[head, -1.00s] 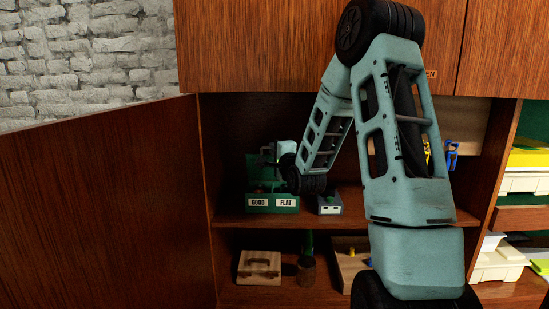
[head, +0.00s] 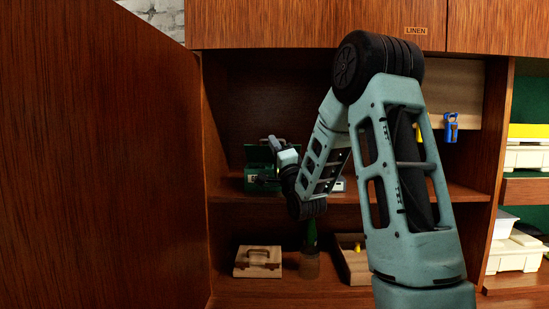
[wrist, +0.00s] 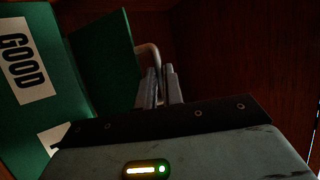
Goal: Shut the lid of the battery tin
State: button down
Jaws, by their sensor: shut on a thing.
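The battery tin (head: 262,186) is a green box on the middle shelf, near the left side of the cabinet, partly hidden by my arm. In the wrist view its green front (wrist: 62,80) carries a white label reading GOOD. Its green lid (head: 257,154) stands raised above the box in the head view, and shows as a tilted panel in the wrist view (wrist: 102,52). A pale bent handle (wrist: 150,52) sticks out from the lid. My gripper (wrist: 160,75) is shut on this handle; it is small and dark in the head view (head: 272,143).
A large brown door (head: 100,160) stands open at left. A pale device (head: 338,185) sits right of the tin, mostly behind my arm. Below are a wooden case (head: 258,262), a green-necked bottle (head: 310,245) and a wooden tray (head: 353,265). White bins (head: 515,250) stand at right.

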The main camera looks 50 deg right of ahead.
jog(key=shift+s+a+f+b, duration=0.15)
jog(key=shift+f+b, duration=0.25)
jog(key=shift+s+a+f+b, duration=0.1)
jog(key=shift+f+b, duration=0.25)
jog(key=shift+b, duration=0.05)
jog(key=shift+f, duration=0.1)
jog(key=c, duration=1.8)
grip_release()
jog(key=b+v, duration=1.7)
jog(key=shift+s+a+b, duration=0.25)
jog(key=shift+b, duration=0.05)
